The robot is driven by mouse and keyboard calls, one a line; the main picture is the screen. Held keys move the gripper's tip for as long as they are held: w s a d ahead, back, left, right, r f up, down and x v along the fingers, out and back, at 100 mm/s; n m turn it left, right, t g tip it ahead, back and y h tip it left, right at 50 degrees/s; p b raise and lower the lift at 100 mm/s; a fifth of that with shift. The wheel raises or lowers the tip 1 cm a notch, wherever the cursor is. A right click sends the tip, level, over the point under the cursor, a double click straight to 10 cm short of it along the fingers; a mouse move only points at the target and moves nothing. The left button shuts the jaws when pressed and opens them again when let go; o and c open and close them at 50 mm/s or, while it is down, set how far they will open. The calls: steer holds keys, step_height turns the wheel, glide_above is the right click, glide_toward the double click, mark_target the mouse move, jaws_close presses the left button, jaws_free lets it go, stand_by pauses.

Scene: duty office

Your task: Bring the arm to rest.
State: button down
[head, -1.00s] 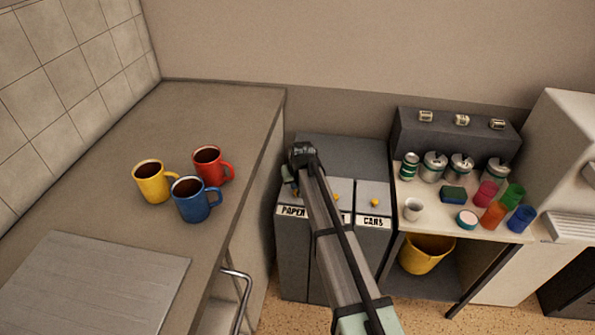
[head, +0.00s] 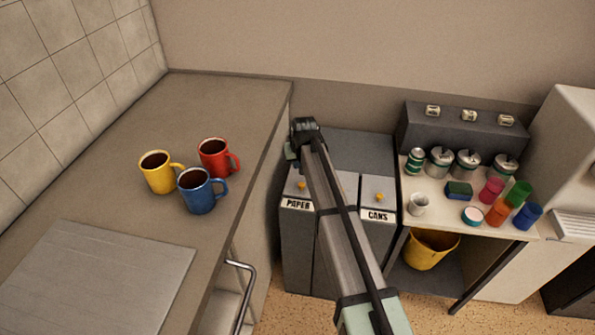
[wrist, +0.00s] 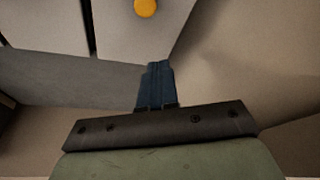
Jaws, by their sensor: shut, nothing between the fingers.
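My gripper (wrist: 158,70) is shut and empty in the wrist view, its dark blue fingers together. In the head view my arm reaches up from the bottom, over the paper and cans bins. Its end is above the back of the bins, and the fingers are mostly hidden there behind the wrist. Below the fingers, the wrist view shows grey bin surfaces and an orange knob (wrist: 146,8). Nothing is seen touching the gripper.
Yellow (head: 157,174), red (head: 215,158) and blue (head: 197,192) mugs stand on the left counter (head: 225,110). The bins are labelled PAPER (head: 297,205) and CANS (head: 378,215). A small table (head: 437,190) at right holds canisters, cups and a sponge, with a yellow bucket (head: 430,250) underneath.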

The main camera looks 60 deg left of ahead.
steer(key=v, duration=0.6)
steer(key=shift+r, duration=0.15)
steer(key=d+f+m+g+h, duration=0.1)
steer(key=d+f+m+h, duration=0.1)
steer(key=d+f, duration=1.15)
steer(key=d+f+m+h, duration=0.15)
steer(key=d+f, duration=0.65)
steer(key=d, duration=1.1)
steer(key=d+f+m+g+h, duration=0.1)
steer(key=d+f+m+h, duration=0.1)
steer(key=d+f, duration=1.1)
steer(key=s+d+f+m+g, duration=0.2)
steer(key=s+d, duration=0.3)
steer(key=d, duration=0.7)
steer(key=s+d+f+m+g+y, duration=0.1)
steer(key=s+d+f+m, duration=0.3)
steer(key=d, duration=0.8)
steer(key=s+d+f+m+g, duration=0.3)
steer(key=s+d, duration=0.3)
steer(key=d, duration=0.7)
steer(key=shift+s, duration=0.25)
